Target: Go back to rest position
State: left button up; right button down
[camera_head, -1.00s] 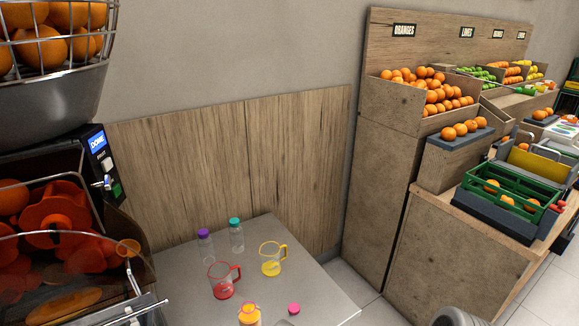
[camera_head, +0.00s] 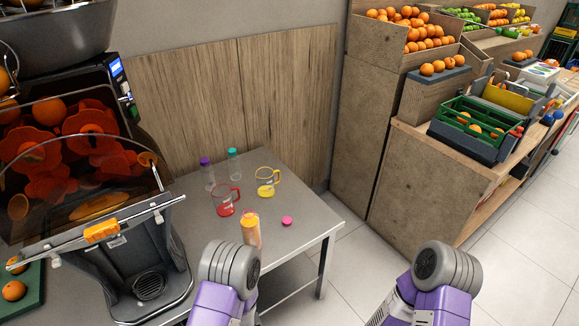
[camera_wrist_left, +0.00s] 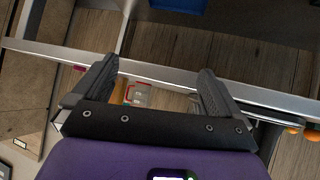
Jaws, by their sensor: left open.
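My left gripper (camera_wrist_left: 157,85) shows in the left wrist view with its two dark fingers spread wide. It is open, and I see nothing held between the fingers. In the head view only purple and grey links of my two arms show along the bottom edge, one left of centre and one right of centre. Neither gripper shows in the head view. My right gripper is out of view.
The orange juicer (camera_head: 95,235) stands at left. The metal table (camera_head: 285,225) bears a red jug (camera_head: 224,206), a yellow jug (camera_head: 266,188), an orange-filled bottle (camera_head: 251,231), a pink cap (camera_head: 287,221) and two clear bottles. Fruit shelving (camera_head: 425,175) is at right. Open floor (camera_head: 510,275) is at lower right.

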pick_arm(q)
jog(key=s+d+f+g+h, duration=0.2)
jog(key=s+g+h, duration=0.1)
jog(key=s+g, duration=0.1)
jog(key=s+d+f+m+g+h, duration=0.1)
jog(key=s+d+f+g+h, duration=0.1)
jog(key=s+g, duration=0.3)
jog(key=shift+s+d+h+p, duration=0.35)
jog(key=shift+s+d+h, duration=0.3)
jog(key=shift+s, duration=0.55)
